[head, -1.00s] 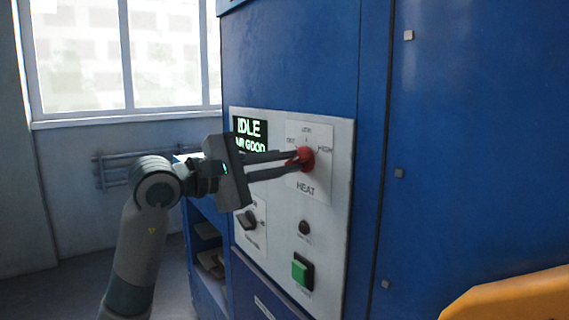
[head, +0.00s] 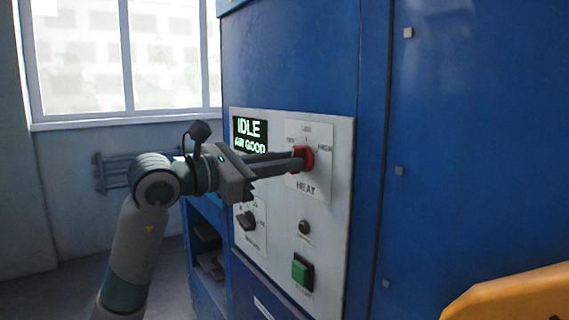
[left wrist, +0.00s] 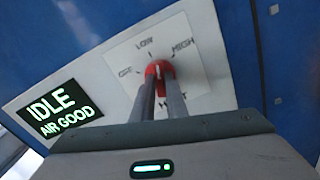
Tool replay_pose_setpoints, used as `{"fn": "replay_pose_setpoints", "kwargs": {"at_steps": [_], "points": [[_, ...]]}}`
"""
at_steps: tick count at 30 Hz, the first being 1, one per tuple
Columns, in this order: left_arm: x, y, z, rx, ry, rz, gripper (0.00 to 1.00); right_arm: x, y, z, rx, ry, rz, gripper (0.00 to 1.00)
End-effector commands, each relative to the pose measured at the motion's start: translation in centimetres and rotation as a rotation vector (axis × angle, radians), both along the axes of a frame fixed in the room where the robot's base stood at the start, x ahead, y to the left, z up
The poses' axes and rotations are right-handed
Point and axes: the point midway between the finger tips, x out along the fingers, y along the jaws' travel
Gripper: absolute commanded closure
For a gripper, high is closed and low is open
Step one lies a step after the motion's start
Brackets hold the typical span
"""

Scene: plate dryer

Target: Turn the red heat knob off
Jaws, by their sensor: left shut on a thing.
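The red heat knob (head: 304,157) sits on a white HEAT plate (head: 312,178) on the machine's control panel. The plate is marked OFF, LOW and HIGH. My left gripper (head: 292,160) reaches in from the left, its fingers shut on the knob. In the left wrist view the knob (left wrist: 158,69) shows between the two fingertips (left wrist: 160,82), below the LOW label. The fingers hide part of the knob and of the HEAT label there. I cannot tell exactly which mark the knob points to. My right gripper is not in view.
A screen (head: 250,135) reads IDLE, AIR GOOD. Below are a dark selector knob (head: 247,221), a small dark round part (head: 304,227) and a green button (head: 301,271). The blue cabinet wall (head: 480,150) stands to the right. An orange shape (head: 515,300) fills the lower right corner.

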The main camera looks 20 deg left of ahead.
Motion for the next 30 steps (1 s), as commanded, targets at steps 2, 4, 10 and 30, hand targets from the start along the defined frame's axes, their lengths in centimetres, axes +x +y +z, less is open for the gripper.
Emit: {"fn": "replay_pose_setpoints", "kwargs": {"at_steps": [2,4,10,30], "points": [[0.0,0.0,-0.1,-0.054,0.046,-0.001,1.0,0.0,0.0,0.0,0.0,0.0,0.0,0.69],[0.0,0.0,-0.1,-0.107,0.087,-0.001,1.0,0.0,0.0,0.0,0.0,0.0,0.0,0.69],[0.0,0.0,-0.1,-0.257,0.204,-0.001,1.0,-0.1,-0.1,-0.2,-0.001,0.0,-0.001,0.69],[0.0,-0.1,0.1,-0.759,0.596,0.0,1.0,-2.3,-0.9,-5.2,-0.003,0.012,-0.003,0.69]]}}
